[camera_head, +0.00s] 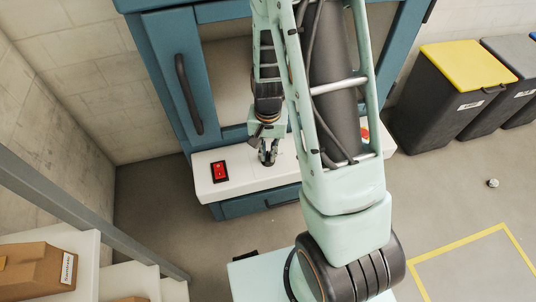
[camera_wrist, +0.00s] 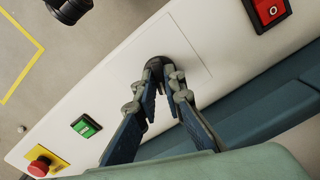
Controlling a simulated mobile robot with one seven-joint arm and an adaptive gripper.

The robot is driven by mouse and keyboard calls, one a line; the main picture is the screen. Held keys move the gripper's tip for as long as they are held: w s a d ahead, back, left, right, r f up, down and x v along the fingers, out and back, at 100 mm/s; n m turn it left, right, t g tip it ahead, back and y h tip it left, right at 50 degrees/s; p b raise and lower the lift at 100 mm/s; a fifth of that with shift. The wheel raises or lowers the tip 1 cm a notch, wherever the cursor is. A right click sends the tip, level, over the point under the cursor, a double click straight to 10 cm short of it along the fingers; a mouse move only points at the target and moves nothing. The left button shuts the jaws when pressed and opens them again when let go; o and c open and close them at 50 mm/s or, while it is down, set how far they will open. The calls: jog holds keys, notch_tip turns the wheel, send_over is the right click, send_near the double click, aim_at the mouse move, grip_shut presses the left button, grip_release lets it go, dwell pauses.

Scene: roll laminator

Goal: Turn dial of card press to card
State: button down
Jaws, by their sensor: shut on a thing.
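The blue-green machine (camera_head: 255,205) has a white front panel (camera_head: 205,165), and the panel also shows in the wrist view (camera_wrist: 125,70). A small dark round dial (camera_wrist: 168,70) sits on a pale square plate in the wrist view. My gripper (camera_wrist: 166,80) is shut on the dial, with a fingertip on each side of it. The fingers hide part of the dial, and I cannot read any marks or tell its setting. In the head view my gripper (camera_head: 267,157) reaches down to the panel, and the dial is hidden there.
A red rocker switch (camera_wrist: 270,10), a green button (camera_wrist: 86,126) and a red stop button (camera_wrist: 39,167) are on the panel. Bins (camera_head: 450,100) stand at the right. A shelf with a cardboard box (camera_head: 35,275) is at lower left. Floor at right is mostly clear.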

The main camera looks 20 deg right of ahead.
aim_at(268, 156)
jog(key=shift+n+b, duration=0.6)
jog(key=shift+n, duration=1.7)
jog(key=c, duration=2)
grip_release()
notch_tip(268, 156, up, 12)
